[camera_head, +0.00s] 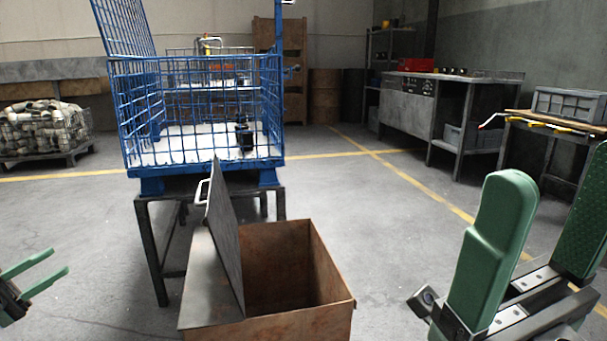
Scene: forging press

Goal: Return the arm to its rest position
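My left gripper (60,260) is low at the left edge of the head view. Its two green fingers point right and stand apart, with nothing between them. My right gripper (557,170) is large and close at the right edge. Its two green fingers point up and are spread wide, with no object visible between them. Part of its outer finger is cut off by the picture edge. Both grippers are clear of the rusty box and the blue cage. Most of both arms is out of view.
A rusty open box (330,285) with a tilted lid panel (226,240) stands front centre. Behind it, a blue wire cage (205,165) on a dark stand (152,250) holds a black object (244,135). Workbenches line the right. Floor between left gripper and box is clear.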

